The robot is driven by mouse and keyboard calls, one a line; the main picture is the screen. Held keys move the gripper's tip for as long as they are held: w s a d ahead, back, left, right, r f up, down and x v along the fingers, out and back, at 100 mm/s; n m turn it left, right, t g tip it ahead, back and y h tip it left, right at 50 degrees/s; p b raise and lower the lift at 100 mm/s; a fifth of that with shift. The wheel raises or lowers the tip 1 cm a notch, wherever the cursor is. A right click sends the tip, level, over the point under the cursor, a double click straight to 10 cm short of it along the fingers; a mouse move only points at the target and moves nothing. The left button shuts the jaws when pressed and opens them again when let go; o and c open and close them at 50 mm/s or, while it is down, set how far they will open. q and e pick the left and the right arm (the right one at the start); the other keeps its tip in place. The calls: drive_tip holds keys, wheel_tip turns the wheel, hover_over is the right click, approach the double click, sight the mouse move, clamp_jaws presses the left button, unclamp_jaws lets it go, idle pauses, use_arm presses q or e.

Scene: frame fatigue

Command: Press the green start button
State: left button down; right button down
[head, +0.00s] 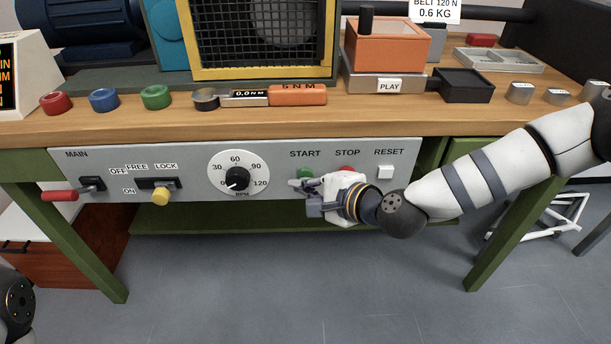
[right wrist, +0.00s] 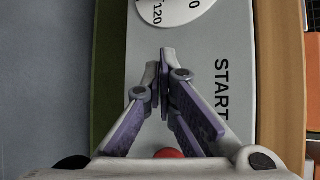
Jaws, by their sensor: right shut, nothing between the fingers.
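The green start button (head: 305,174) shows in part on the grey control panel (head: 100,165), under the word START. My right gripper (head: 293,184) is shut and empty, its fingertips in front of the panel just left of and below the visible green. In the right wrist view the closed fingertips (right wrist: 164,58) lie over the panel beside the START label (right wrist: 221,90). The green button is hidden there. I cannot tell whether the fingers touch the button. My left gripper is not in view.
The red stop button (head: 346,169) is close behind my right gripper, partly hidden. A white reset button (head: 385,172) sits to its right. The wooden bench top (head: 330,120) juts above.

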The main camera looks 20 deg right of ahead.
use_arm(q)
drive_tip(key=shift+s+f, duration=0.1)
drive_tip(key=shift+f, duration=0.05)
use_arm(e)
drive_tip(key=shift+w+d, duration=0.1)
drive_tip(key=shift+w, duration=0.3)
idle(0.4)
drive_tip(key=shift+s, duration=0.15)
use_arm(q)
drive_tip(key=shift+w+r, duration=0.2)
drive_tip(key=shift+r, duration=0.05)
use_arm(e)
drive_tip(key=shift+s+a, duration=0.2)
drive_tip(key=shift+s, duration=0.45)
use_arm(q)
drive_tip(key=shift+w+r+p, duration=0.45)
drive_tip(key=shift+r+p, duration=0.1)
drive_tip(key=shift+p, duration=0.15)
use_arm(e)
drive_tip(key=s, duration=0.2)
drive_tip(key=s+a, duration=0.1)
drive_tip(key=s, duration=0.2)
drive_tip(key=shift+a, duration=0.2)
drive_tip(key=shift+w, duration=0.1)
